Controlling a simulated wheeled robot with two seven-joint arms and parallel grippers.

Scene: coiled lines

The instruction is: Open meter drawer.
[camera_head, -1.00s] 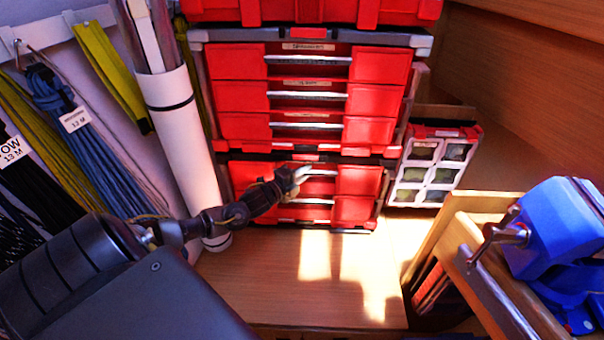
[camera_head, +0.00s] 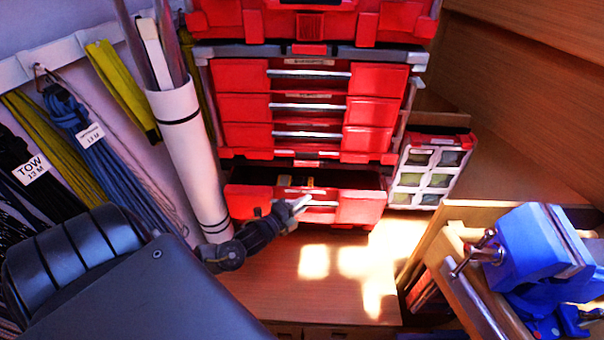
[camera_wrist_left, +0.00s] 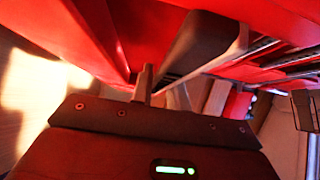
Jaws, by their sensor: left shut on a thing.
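My left gripper (camera_head: 299,205) is shut on the pale handle bar (camera_head: 322,204) of this drawer. In the left wrist view the handle bar (camera_wrist_left: 205,68) runs past the finger. The grip itself is partly hidden. My right gripper is not in view.
A taller red drawer unit (camera_head: 240,108) sits above, its drawers shut. A white tube (camera_head: 190,150) and hanging lines (camera_head: 92,160) stand left. A white-framed organizer (camera_head: 425,180) is right, and a blue vise (camera_head: 535,245) stands front right. The wooden floor (camera_head: 270,290) ahead is clear.

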